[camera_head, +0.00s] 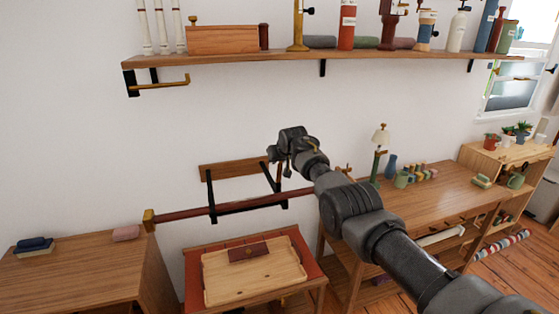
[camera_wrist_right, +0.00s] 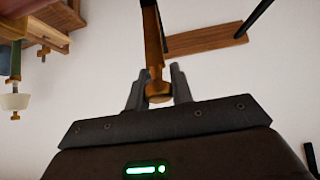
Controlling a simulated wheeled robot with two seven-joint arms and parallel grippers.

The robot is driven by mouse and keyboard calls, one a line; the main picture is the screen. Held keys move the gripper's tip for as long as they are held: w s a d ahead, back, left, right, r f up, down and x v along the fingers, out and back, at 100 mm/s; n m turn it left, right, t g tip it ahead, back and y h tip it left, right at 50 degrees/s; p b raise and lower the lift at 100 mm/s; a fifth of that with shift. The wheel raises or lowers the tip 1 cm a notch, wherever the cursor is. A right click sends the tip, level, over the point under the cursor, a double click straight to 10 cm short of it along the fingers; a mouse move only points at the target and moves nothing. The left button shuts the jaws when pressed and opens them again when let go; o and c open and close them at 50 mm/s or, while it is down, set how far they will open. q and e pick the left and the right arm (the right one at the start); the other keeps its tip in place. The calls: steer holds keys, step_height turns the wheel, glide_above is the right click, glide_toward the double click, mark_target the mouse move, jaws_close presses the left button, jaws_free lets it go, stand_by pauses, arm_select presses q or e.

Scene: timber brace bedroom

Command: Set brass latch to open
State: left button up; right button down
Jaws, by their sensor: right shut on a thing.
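My right gripper (camera_head: 277,158) is at the wall, by the right end of a wooden wall board (camera_head: 232,170) with black brackets. In the right wrist view my right gripper (camera_wrist_right: 159,82) has its fingers on both sides of the end of a brass latch (camera_wrist_right: 153,42), shut on it. The latch runs up from the fingers, beside the wooden board (camera_wrist_right: 207,40). In the head view the gripped part is mostly hidden by my wrist. My left gripper is in neither view.
A dark red rod (camera_head: 193,213) with a brass end runs along the wall below the board. A red-edged table with a wooden tray (camera_head: 220,286) stands beneath. A desk (camera_head: 420,206) with a lamp (camera_head: 381,136) is at right. A long shelf (camera_head: 300,58) hangs above.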

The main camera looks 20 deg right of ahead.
steer(key=shift+f, duration=0.15)
stand_by(0.7)
steer(key=c, duration=1.5)
jaws_free()
steer(key=shift+o, duration=1.3)
steer(key=shift+w+a+f, duration=0.1)
steer(key=shift+w, duration=0.1)
steer(key=shift+s+r, duration=0.2)
steer(key=shift+r, duration=0.05)
steer(key=shift+v, duration=0.8)
steer(key=b+v, duration=0.2)
steer(key=v, duration=0.6)
steer(key=shift+s+r+b, duration=0.25)
steer(key=shift+b, duration=0.15)
steer(key=shift+c, duration=0.2)
